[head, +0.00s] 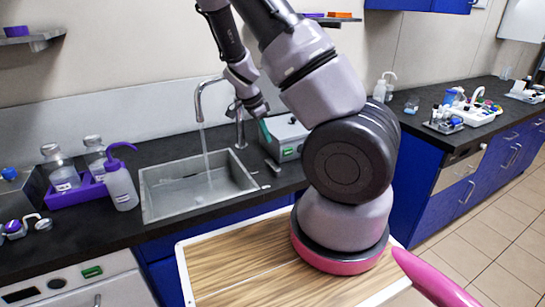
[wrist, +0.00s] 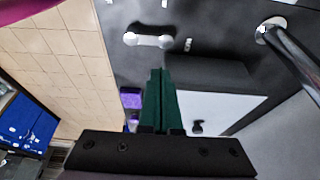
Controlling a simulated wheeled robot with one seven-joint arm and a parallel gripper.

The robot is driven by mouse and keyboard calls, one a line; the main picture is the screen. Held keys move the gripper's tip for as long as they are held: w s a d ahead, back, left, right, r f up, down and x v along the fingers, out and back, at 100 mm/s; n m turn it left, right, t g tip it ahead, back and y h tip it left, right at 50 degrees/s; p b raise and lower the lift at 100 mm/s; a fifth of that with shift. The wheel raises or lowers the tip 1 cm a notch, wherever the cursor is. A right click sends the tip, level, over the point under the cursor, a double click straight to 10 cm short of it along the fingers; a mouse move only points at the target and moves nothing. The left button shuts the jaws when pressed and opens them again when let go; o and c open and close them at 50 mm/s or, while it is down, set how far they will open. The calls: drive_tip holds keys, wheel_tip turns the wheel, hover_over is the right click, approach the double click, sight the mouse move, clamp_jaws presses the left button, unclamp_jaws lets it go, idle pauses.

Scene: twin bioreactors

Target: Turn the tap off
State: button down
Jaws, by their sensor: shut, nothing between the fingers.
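The tap (head: 199,97) is a curved metal spout at the back of the sink (head: 150,203). A thin stream of water (head: 206,150) runs from it into the basin. A short upright metal piece (head: 240,128), perhaps the tap's handle, stands just right of the spout. My gripper (head: 266,131) is right of this piece, above the counter, with green fingers pointing down. In the wrist view my gripper (wrist: 160,75) is shut and empty. A metal tube (wrist: 292,50) shows there at the upper right, apart from the fingers; I cannot tell which part it is.
A grey box device (head: 288,150) stands close to my gripper, right of the sink. A wooden-topped surface (head: 240,270) is in front. More labware (head: 470,112) stands on the right counter.

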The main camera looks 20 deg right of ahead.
sight(273, 168)
drive_tip(key=x, duration=1)
